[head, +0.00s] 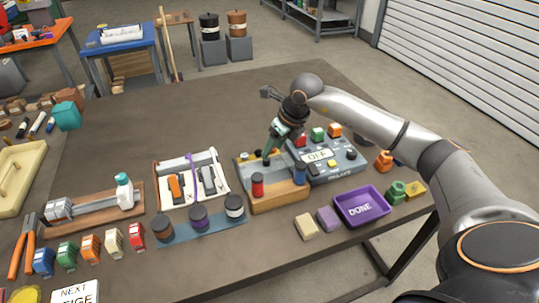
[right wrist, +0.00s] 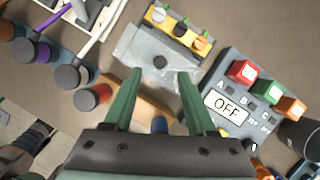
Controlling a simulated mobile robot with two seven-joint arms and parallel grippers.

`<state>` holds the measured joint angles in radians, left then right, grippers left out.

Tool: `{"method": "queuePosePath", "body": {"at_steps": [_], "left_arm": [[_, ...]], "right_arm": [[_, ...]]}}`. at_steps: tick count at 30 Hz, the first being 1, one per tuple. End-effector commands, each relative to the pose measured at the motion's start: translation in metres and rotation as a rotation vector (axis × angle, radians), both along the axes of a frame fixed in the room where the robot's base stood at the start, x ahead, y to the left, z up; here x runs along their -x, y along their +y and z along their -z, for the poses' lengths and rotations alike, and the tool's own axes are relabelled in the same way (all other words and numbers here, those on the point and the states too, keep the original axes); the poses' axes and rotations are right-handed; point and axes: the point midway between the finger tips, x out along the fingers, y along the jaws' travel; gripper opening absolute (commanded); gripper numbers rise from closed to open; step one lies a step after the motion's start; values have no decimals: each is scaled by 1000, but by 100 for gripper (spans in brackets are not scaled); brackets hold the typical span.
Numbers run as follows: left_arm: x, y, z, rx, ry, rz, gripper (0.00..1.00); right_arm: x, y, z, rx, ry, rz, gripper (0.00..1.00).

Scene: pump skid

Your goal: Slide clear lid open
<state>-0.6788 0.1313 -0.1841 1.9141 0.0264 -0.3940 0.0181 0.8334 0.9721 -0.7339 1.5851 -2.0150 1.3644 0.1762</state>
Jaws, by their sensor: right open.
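A clear lid (right wrist: 135,48) with a dark round knob (right wrist: 160,62) lies flat on a wooden block (head: 280,203). In the head view the lid is partly hidden by my gripper. A red knob (head: 257,185) and a blue knob (head: 300,173) stand on the block's near part. My right gripper (head: 269,153) is above the block, its green fingers apart with nothing between them. In the right wrist view the fingers (right wrist: 160,74) point toward the lid, one on each side of the knob; I cannot tell whether they touch it. My left gripper is not in view.
A grey button panel (head: 335,165) reading OFF stands right of the block. A white tray (head: 165,204) and a blue strip (head: 180,239) with dark-capped jars are left. A purple DONE tray (head: 362,206) is at front right. The table's back middle is clear.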

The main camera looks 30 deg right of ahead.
Motion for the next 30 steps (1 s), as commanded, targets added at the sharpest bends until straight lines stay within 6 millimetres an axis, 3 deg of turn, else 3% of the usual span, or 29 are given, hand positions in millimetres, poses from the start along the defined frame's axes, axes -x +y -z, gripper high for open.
{"method": "queuePosePath", "body": {"at_steps": [6, 12, 30], "left_arm": [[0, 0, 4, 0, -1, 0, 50], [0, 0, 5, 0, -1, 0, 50], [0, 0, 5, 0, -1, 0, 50]], "right_arm": [[16, -6, -42, 2, -4, 1, 57], [25, -8, -63, 0, -1, 1, 57], [27, -8, -67, 0, 0, 1, 57]]}}
